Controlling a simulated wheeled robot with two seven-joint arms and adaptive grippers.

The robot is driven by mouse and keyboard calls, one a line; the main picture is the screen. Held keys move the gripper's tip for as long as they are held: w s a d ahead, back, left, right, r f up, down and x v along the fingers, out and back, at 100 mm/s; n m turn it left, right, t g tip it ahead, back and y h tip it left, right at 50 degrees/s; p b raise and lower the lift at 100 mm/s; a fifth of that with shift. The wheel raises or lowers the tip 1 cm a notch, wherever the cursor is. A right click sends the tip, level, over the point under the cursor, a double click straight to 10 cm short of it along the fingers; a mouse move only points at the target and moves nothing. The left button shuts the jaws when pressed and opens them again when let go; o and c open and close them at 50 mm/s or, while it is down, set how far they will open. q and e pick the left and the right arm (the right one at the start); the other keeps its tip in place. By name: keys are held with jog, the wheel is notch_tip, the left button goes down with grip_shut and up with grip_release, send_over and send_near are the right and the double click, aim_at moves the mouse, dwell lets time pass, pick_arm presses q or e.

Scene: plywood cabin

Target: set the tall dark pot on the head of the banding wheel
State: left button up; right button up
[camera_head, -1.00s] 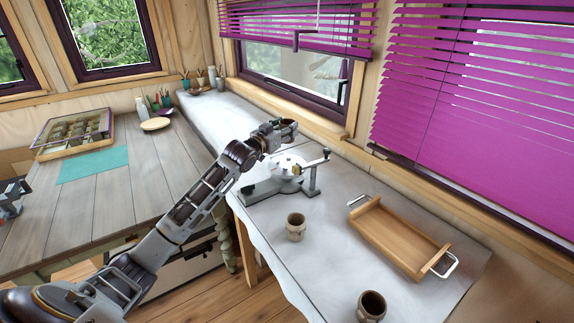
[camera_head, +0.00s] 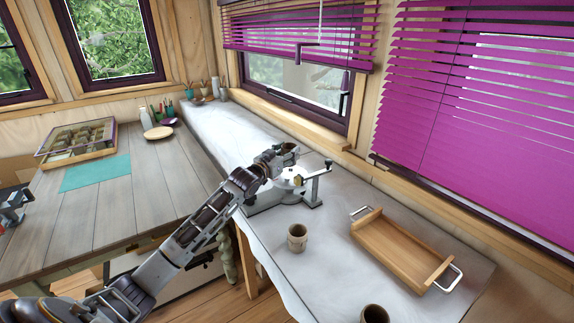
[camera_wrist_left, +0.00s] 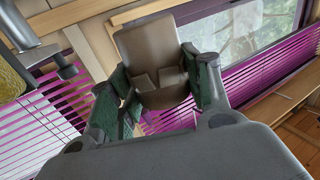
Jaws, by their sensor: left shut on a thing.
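My left gripper (camera_head: 279,156) is shut on the tall dark pot (camera_head: 289,149), which it holds above the banding wheel. In the left wrist view the pot (camera_wrist_left: 151,48) is a plain grey-brown vessel between the green-padded fingers of the gripper (camera_wrist_left: 160,82). The banding wheel (camera_head: 291,177) is a pale round head on the bench, partly hidden by the gripper. A grey metal frame with an upright post and arm stands around it. I cannot tell the exact gap between the pot and the head. My right gripper is out of view.
A tan pot (camera_head: 297,238) and a dark-mouthed pot (camera_head: 374,314) stand near the front of the bench (camera_head: 335,240). A wooden tray (camera_head: 400,250) with metal handles lies at right. The wheel frame's arm (camera_head: 318,172) rises close to the gripper.

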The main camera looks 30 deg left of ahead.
pick_arm(q)
jog(key=shift+f, duration=2.35)
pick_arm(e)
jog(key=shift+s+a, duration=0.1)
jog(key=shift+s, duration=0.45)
pick_arm(q)
jog(key=shift+f, duration=0.1)
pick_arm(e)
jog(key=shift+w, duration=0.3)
pick_arm(q)
jog(key=o, duration=1.1)
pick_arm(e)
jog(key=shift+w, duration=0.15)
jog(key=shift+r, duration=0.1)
